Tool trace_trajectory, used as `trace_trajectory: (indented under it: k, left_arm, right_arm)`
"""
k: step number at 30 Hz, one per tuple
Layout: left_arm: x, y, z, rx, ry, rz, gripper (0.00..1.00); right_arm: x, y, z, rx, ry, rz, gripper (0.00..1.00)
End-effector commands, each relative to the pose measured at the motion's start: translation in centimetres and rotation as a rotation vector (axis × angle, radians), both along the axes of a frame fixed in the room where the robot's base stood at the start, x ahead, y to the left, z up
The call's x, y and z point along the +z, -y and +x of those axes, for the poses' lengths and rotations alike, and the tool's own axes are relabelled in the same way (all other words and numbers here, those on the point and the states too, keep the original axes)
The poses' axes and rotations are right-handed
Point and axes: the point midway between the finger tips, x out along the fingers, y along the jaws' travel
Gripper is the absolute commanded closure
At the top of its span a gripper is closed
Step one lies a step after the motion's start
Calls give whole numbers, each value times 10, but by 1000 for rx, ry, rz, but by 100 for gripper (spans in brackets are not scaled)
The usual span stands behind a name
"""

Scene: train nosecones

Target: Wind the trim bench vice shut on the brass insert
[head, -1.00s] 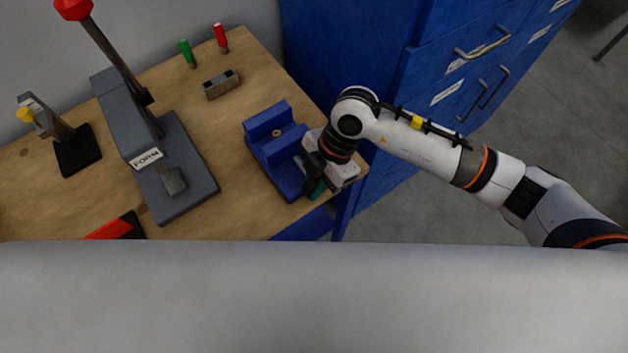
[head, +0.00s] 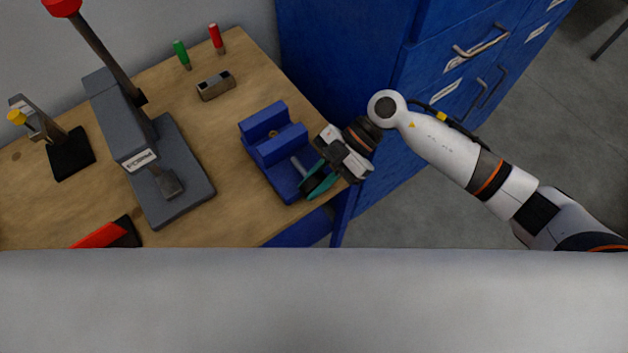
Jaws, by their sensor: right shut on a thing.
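The blue bench vice (head: 268,152) stands near the right end of the wooden bench. The brass insert (head: 273,134) shows as a small brass spot between the vice jaws; most of it is hidden. A grey screw (head: 300,166) runs from the vice toward the front right, to a teal handle (head: 320,186). My right gripper (head: 322,178) is at the handle, shut on it, with the arm coming in from the right. The fingertips are partly hidden by the gripper body. My left gripper is not in view.
A small metal block (head: 216,85), green (head: 181,54) and red (head: 216,38) handles are behind. A blue cabinet (head: 370,60) stands right of the bench (head: 235,200).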

Motion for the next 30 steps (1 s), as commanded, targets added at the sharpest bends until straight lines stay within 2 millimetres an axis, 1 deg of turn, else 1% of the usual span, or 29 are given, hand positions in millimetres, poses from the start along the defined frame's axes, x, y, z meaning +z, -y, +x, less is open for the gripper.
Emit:
trace_trajectory:
  k: [16,17,18,20,30]
  left_arm:
    - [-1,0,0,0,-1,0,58]
    - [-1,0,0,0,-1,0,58]
    - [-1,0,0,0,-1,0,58]
    - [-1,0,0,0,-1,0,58]
    - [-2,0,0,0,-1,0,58]
  right_arm:
    - [1,0,1,-2,-17,25,100]
    - [1,0,1,-2,-17,25,75]
    - [1,0,1,-2,-16,24,69]
    - [1,0,1,-2,-16,24,59]
    - [1,2,2,-1,-16,23,58]
